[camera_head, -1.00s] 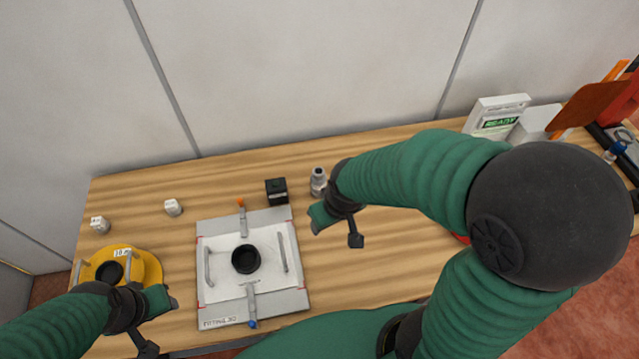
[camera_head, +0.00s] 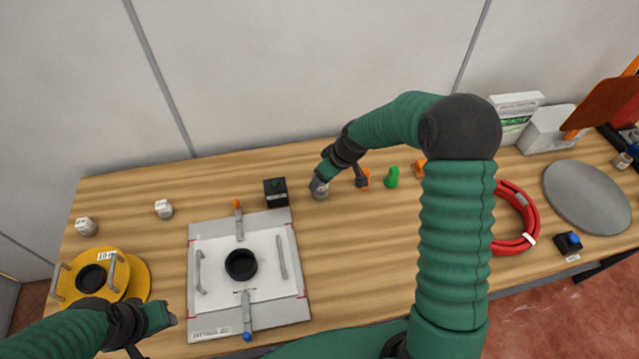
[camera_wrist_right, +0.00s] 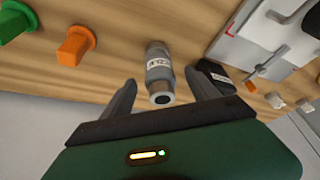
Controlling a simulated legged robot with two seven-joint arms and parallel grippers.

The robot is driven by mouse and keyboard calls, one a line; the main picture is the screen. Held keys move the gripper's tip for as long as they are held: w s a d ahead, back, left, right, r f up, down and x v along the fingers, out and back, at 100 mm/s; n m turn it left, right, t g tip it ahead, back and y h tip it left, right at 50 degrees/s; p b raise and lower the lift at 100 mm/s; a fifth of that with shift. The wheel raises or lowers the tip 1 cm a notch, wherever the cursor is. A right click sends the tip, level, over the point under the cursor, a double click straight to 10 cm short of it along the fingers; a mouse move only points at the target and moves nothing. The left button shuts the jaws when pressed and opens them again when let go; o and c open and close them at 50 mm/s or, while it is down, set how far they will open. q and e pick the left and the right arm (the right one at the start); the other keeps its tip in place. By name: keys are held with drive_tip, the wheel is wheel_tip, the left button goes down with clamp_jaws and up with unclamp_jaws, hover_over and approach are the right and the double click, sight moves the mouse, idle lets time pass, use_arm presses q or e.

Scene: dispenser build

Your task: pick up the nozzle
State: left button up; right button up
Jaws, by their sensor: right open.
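A grey metal cylinder with a white label, which I take as the nozzle (camera_head: 320,193), stands on the wooden table right of a small black box. In the right wrist view the nozzle (camera_wrist_right: 160,72) shows between the two fingers, its dark round opening toward the camera. My right gripper (camera_head: 338,184) is over it, partly covering it in the head view. The right gripper (camera_wrist_right: 160,90) is open, and I see no clear contact. My left gripper (camera_head: 152,335) is at the lower left, partly cut off by the frame; its jaws are unclear.
A black box (camera_head: 276,192) stands close left of the nozzle. Orange (camera_head: 362,178) and green (camera_head: 391,177) pieces stand to its right. A grey plate fixture (camera_head: 205,322), yellow round part (camera_head: 120,290) and red coil (camera_head: 530,215) lie farther off. The table front of the nozzle is clear.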

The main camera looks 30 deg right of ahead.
drive_tip(key=x, duration=0.2)
drive_tip(key=w+x, duration=0.1)
drive_tip(key=x, duration=0.2)
drive_tip(key=shift+w+f+p, duration=0.1)
drive_tip(key=shift+w+p, duration=0.1)
drive_tip(key=shift+p, duration=0.15)
drive_tip(key=shift+s+a, duration=0.1)
drive_tip(key=shift+a, duration=0.05)
drive_tip(key=c, duration=0.4)
clamp_jaws()
drive_tip(key=shift+r, duration=0.2)
